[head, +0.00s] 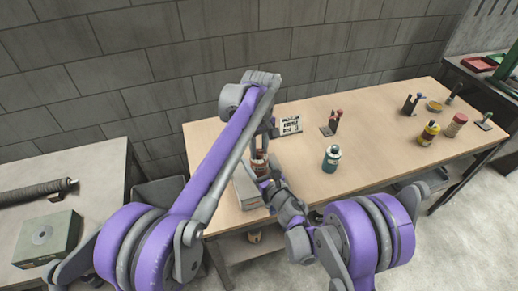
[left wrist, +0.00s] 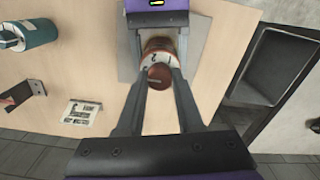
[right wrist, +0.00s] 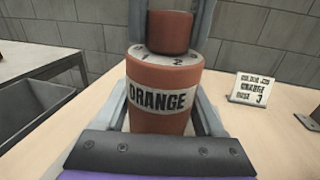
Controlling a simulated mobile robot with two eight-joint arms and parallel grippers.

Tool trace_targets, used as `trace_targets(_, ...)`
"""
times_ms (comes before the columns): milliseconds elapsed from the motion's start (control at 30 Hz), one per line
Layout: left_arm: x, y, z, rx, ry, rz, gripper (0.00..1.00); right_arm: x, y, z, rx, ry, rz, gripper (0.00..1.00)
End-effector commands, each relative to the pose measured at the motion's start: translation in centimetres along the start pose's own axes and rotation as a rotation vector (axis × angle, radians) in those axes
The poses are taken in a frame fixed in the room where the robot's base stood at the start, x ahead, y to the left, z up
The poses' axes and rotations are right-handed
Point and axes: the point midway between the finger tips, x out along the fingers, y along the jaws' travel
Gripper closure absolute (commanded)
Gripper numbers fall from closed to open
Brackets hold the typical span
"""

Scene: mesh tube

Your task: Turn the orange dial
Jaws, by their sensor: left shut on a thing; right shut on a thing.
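The orange dial is a brown-orange can (right wrist: 158,112) with an ORANGE label and a numbered ring on top; a "2" shows near the front. A brown-orange knob (right wrist: 170,32) stands on it, also seen in the left wrist view (left wrist: 160,75). The can is upright and small in the head view (head: 259,166). My left gripper (left wrist: 160,78) is shut on the knob from above. My right gripper (right wrist: 165,85) is shut on the can's body from the side, one finger on each side. In the head view both grippers are partly hidden by my arms.
A white card (right wrist: 256,88) reads ORANGE and 3; it stands behind the can. A grey plate (head: 246,188) lies at the table's left end. A teal bottle (head: 331,158) stands right of it. Yellow (head: 428,134) and reddish (head: 456,125) bottles stand farther right.

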Motion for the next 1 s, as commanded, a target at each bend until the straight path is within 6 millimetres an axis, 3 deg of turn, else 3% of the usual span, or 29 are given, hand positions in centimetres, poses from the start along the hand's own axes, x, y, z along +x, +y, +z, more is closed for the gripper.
trace_targets(133, 0.0, 0.0, 0.0, -0.001, 0.0, 0.0, 1.0, 0.0, -0.1, 0.0, 0.0, 0.0, -0.001, 0.94)
trace_targets(167, 0.0, 0.0, 0.0, -0.001, 0.0, 0.0, 0.59, 0.0, -0.1, 0.0, 0.0, 0.0, -0.001, 0.94)
trace_targets(300, 0.0, 0.0, 0.0, 0.0, 0.0, 0.0, 0.34, 0.0, 0.0, 0.0, 0.0, 0.0, -0.001, 0.94)
trace_targets(667, -0.3, 0.0, 0.0, 0.001, 0.0, 0.0, 0.33, 0.0, 0.0, 0.0, 0.0, 0.0, 0.0, 0.94)
trace_targets(767, -1.4, 0.0, 0.0, 0.001, 0.0, 0.0, 0.33, 0.0, 0.0, 0.0, 0.0, 0.0, 0.0, 0.94)
trace_targets(1000, -6.3, 0.0, 0.0, 0.001, 0.0, 0.0, 0.33, 0.0, 0.0, 0.0, 0.0, 0.0, 0.0, 0.94)
